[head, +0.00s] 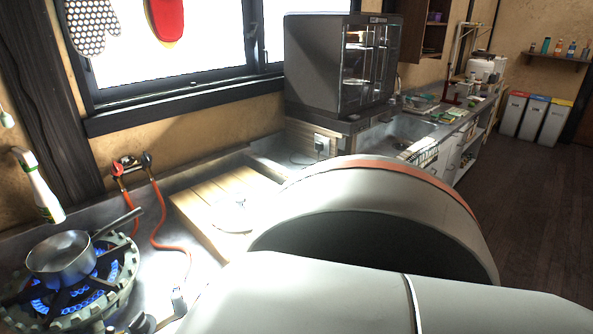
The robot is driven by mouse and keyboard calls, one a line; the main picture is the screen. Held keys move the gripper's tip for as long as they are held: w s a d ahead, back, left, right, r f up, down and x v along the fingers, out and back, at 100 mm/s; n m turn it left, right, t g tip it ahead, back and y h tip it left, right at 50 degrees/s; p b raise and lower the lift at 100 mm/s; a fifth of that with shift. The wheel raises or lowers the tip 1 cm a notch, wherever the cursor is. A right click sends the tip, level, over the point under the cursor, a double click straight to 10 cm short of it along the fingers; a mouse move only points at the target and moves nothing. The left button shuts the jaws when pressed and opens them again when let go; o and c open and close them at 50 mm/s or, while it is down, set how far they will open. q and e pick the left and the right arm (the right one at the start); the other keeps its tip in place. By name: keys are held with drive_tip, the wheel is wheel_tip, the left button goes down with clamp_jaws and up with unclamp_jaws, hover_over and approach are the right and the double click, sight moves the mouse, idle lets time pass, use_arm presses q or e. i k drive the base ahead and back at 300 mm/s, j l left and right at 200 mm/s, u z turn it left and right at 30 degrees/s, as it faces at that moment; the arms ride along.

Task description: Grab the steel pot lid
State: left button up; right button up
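What looks like the steel pot lid (232,217) lies on a light wooden board (190,204) on the counter, left of my arm. It is washed out by bright light, and its outline is hard to make out. A small knob seems to show at its top. A steel pot (62,258) with a long handle sits uncovered on the gas burner at the lower left. One of my arms fills the lower right and hides part of the counter. Neither of my grippers shows, so their distance from the lid cannot be seen.
Blue flames burn under the pot on the burner (95,292). A red-orange hose (157,225) runs over the counter beside the board. A dark cabinet (335,68) stands behind. Bins (533,115) stand far right, with open floor (515,195) before them.

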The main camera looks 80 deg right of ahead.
sight(236, 211)
drive_tip(key=z, duration=2.05)
drive_tip(key=i+l, duration=0.1)
drive_tip(key=l, duration=0.2)
drive_tip(key=i+l, duration=0.15)
drive_tip(key=l, duration=0.15)
